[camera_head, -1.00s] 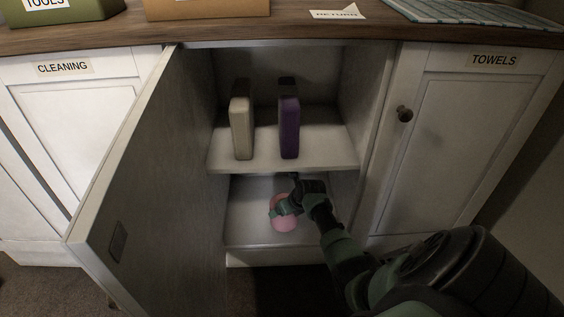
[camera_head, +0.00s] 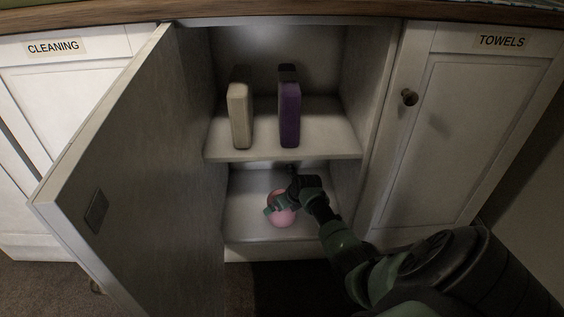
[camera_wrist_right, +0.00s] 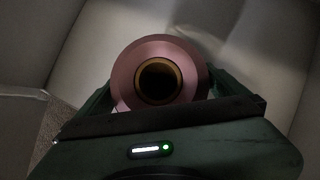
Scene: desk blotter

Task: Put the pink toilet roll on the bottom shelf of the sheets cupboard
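The pink toilet roll (camera_head: 284,217) is inside the open cupboard, in the space over the bottom shelf (camera_head: 243,228). My right gripper (camera_head: 279,209) reaches in from the right and is closed around the roll. In the right wrist view the roll (camera_wrist_right: 126,82) sits between the two fingers, its dark core hole facing the camera. The fingers lie close against its sides. I cannot tell whether the roll touches the shelf. My left gripper is not in view.
The open door (camera_head: 130,170) swings out at the left. The closed towels door (camera_head: 440,140) is at the right. The bottom shelf is otherwise clear.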

